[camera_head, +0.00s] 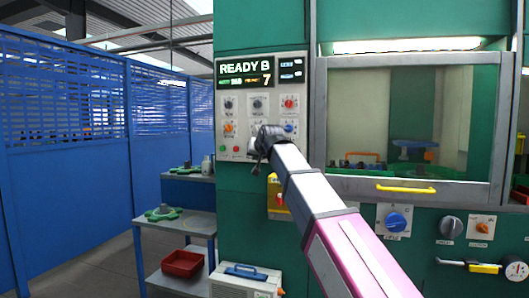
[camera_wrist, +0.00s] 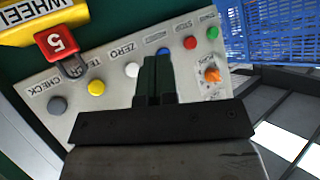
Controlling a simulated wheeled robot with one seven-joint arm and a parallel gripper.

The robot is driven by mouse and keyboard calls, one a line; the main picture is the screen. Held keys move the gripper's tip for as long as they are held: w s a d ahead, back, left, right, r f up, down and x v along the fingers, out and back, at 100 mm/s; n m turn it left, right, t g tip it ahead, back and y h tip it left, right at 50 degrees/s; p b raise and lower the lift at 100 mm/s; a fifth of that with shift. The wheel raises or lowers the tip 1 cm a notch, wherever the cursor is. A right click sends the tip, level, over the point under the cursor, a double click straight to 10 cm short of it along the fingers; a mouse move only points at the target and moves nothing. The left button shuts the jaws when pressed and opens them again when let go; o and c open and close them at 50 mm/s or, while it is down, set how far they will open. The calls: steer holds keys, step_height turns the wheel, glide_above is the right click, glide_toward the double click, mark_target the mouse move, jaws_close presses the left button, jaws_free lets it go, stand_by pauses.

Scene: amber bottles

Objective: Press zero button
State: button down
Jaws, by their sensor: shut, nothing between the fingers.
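The zero button is white and round (camera_wrist: 132,69), beside the upside-down ZERO label on the light control panel (camera_wrist: 150,40) in the wrist view. My gripper (camera_wrist: 157,60) is shut and empty, its dark fingers pointing at the panel. In that view the fingertips lie just right of the white button and overlap the blue button (camera_wrist: 162,51). I cannot tell whether they touch the panel. In the head view my gripper (camera_head: 262,146) is in front of the lower part of the panel (camera_head: 243,107) and hides some of its controls.
A yellow button (camera_wrist: 96,88), grey CHECK button (camera_wrist: 57,105), red button (camera_wrist: 190,42), green button (camera_wrist: 212,32) and orange knob (camera_wrist: 211,75) are close by. A machine window (camera_head: 410,120) stands to the right.

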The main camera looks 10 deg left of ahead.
steer(key=shift+w, duration=0.1)
steer(key=w, duration=0.8)
steer(key=shift+w+d, duration=0.3)
steer(key=shift+d, duration=0.05)
steer(key=shift+w, duration=0.1)
stand_by(1.8)
steer(key=shift+w, duration=0.35)
steer(key=shift+w+d, duration=0.1)
steer(key=shift+w, duration=0.35)
stand_by(0.7)
steer(key=shift+s, duration=0.9)
steer(key=shift+s, duration=0.1)
steer(key=shift+s+a, duration=0.15)
steer(key=shift+s, duration=1.05)
steer(key=shift+s+a, duration=0.15)
steer(key=shift+s, duration=1.05)
